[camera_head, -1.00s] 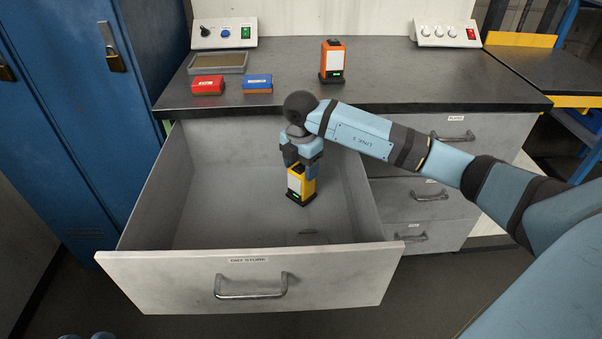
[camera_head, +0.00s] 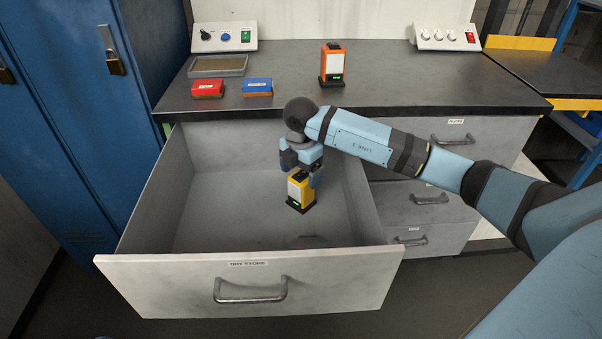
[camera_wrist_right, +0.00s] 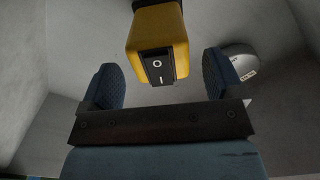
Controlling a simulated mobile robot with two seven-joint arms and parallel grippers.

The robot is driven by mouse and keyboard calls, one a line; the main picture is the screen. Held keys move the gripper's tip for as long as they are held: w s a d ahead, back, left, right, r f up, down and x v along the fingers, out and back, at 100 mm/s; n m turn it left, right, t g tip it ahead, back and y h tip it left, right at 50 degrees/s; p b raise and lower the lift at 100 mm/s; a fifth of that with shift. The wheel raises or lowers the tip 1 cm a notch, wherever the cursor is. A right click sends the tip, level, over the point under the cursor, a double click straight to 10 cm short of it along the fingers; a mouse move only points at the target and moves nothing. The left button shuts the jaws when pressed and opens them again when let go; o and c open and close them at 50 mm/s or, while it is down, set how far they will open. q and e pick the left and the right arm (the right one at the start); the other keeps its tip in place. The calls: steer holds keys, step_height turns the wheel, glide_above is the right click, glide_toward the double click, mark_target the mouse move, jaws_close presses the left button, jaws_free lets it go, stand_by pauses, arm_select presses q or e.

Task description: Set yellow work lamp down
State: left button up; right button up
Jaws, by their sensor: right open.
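The yellow work lamp (camera_head: 301,187) stands upright on its black base on the floor of the open drawer (camera_head: 225,215). My right gripper (camera_head: 302,170) is just above and behind the lamp, pointing down, with its fingers apart. In the right wrist view the lamp (camera_wrist_right: 157,45), with a black rocker switch on its end, shows between the open fingers (camera_wrist_right: 162,78). There is a clear gap on both sides of it. The lamp's base is partly cut off there. My left gripper is not in view.
A grey round item (camera_head: 310,241) lies near the drawer's front wall, partly hidden. On the worktop (camera_head: 420,80) stand an orange lamp (camera_head: 332,62), a red box (camera_head: 208,88), a blue box (camera_head: 257,86) and a tray (camera_head: 218,66). The drawer's left side is clear.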

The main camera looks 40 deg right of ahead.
step_height(320, 180, up, 4)
steer(key=shift+r+p, duration=0.1)
steer(key=shift+p, duration=0.5)
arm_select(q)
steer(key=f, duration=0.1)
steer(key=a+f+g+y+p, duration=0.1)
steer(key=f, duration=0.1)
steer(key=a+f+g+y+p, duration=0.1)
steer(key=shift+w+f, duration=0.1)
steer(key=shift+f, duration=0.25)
arm_select(e)
step_height(320, 180, up, 7)
steer(key=shift+r, duration=0.15)
steer(key=shift+r, duration=0.1)
